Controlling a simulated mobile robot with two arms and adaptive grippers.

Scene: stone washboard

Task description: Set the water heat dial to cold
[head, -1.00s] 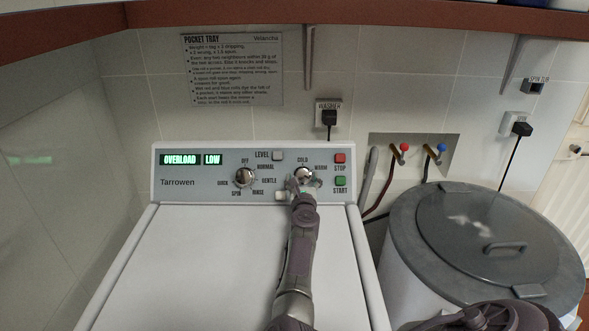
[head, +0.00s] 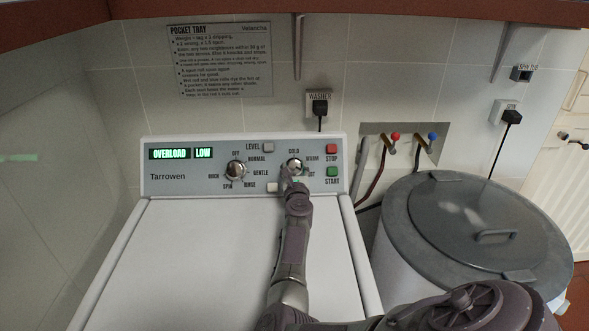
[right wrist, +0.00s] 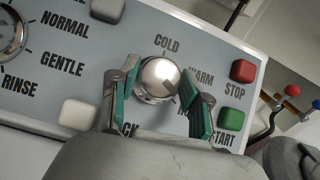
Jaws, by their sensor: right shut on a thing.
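The water heat dial (head: 294,164) is a round chrome knob at the right of the washer's control panel, with COLD above it and WARM at its upper right. It also shows large in the right wrist view (right wrist: 157,74), where a dark mark on its face lies toward the lower right, on the side away from COLD. My right gripper (head: 291,171) is shut on this dial. In the right wrist view its green-padded fingers (right wrist: 158,82) stand on the dial's left and right sides and partly cover the lower labels. My left gripper is not in view.
Left of the dial is a second chrome dial (head: 236,171) with NORMAL, GENTLE and RINSE labels. The red STOP button (head: 331,149) and green START button (head: 332,171) sit close on the right. A lidded grey tub (head: 455,225) stands right of the washer.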

